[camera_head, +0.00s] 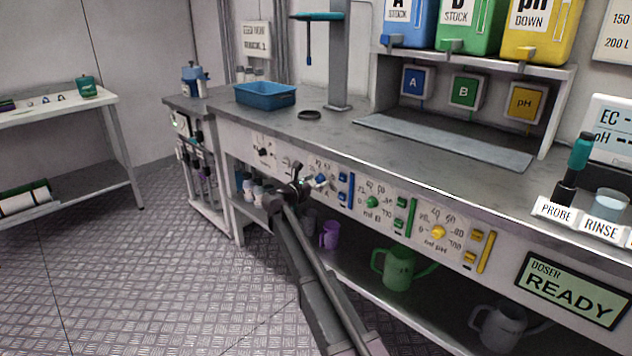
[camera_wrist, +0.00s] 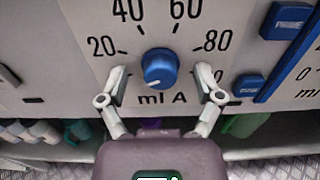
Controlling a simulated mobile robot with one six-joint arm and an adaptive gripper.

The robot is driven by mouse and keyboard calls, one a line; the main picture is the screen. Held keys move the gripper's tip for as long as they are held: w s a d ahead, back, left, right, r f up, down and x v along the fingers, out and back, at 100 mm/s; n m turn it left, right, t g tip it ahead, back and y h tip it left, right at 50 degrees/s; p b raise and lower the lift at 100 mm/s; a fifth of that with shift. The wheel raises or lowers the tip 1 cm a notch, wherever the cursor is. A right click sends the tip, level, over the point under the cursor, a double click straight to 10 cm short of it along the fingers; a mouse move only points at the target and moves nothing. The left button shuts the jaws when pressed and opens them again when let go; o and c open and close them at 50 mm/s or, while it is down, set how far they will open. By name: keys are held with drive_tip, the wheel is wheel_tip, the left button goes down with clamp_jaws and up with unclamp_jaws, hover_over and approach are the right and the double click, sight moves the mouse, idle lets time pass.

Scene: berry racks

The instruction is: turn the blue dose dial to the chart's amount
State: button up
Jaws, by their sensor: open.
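The blue dose dial (camera_wrist: 159,68) is a round knob on the pale panel in the wrist view, above the "ml A" label. The numbers 20, 40, 60 and 80 ring it. A small pale mark shows on its lower left face. My gripper (camera_wrist: 160,80) is open, with one finger on each side of the dial and a gap to both. In the head view the blue dial (camera_head: 320,181) is small, with my gripper (camera_head: 300,183) in front of it at the panel. A wall chart (camera_head: 614,32) is cut off at the upper right; only "150" and "200 L" read.
Green (camera_head: 372,201) and yellow (camera_head: 438,232) dials sit right of the blue one. A blue slider bar (camera_wrist: 292,50) and blue buttons are close right of my gripper. Jugs stand on the shelf below. The doser display (camera_head: 572,290) reads READY.

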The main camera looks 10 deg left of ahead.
drive_tip(key=shift+w, duration=0.1)
drive_tip(key=c, duration=1.2)
drive_tip(key=shift+a, duration=0.1)
clamp_jaws()
drive_tip(key=shift+w, duration=0.1)
drive_tip(key=shift+m, duration=0.5)
